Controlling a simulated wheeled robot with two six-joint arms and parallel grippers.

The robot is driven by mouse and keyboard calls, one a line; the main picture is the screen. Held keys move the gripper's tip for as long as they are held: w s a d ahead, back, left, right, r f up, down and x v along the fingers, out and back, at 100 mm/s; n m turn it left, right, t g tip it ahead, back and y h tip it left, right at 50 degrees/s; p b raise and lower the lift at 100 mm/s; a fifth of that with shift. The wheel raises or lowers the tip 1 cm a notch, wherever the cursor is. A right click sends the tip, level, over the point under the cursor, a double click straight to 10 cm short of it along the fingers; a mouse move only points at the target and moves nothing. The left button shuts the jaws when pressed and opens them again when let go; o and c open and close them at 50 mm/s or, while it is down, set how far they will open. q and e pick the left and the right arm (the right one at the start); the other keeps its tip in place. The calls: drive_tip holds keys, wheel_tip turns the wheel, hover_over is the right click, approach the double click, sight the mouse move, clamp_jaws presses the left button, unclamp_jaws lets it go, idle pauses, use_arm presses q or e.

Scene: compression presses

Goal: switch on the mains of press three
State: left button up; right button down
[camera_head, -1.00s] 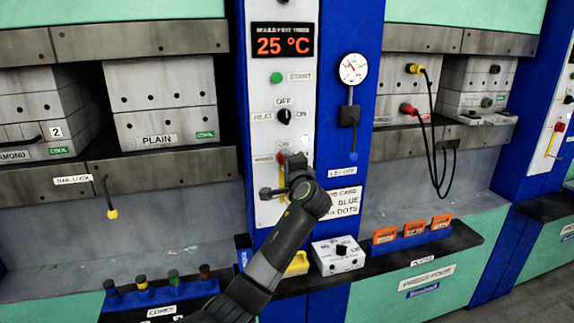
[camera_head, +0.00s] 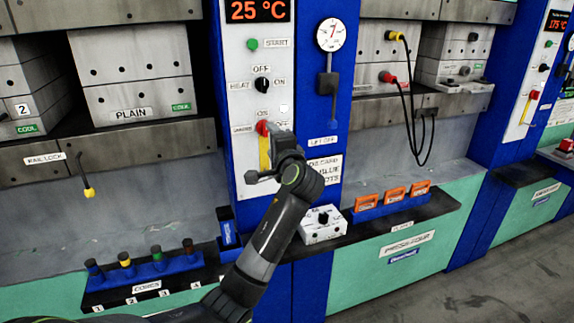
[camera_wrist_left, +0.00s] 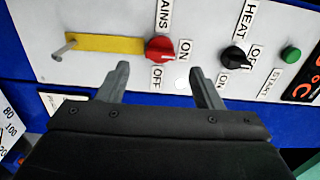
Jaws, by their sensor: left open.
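The red mains knob (camera_head: 263,128) is on the white control panel (camera_head: 238,100), with a yellow strip (camera_head: 264,155) below it and an ON label above. In the left wrist view the red knob (camera_wrist_left: 160,49) sits at the right end of the yellow strip (camera_wrist_left: 105,43), beside the labels MAINS, ON and OFF. My left gripper (camera_head: 266,160) is open and empty in front of the panel. In the left wrist view its fingers (camera_wrist_left: 160,70) stand on either side below the knob, apart from it. My right gripper is in neither view.
Above are the black heat knob (camera_head: 262,85), green start button (camera_head: 252,44) and 25 °C display (camera_head: 258,10). A grey lever (camera_head: 327,85) hangs under the gauge (camera_head: 331,34) at right. A white box (camera_head: 322,224) stands on the ledge below; a core rack (camera_head: 145,272) is at left.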

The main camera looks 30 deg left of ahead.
use_arm(q)
drive_tip(key=b+v, duration=0.2)
drive_tip(key=v, duration=0.9)
drive_tip(key=shift+d, duration=0.25)
drive_tip(key=shift+s, duration=0.1)
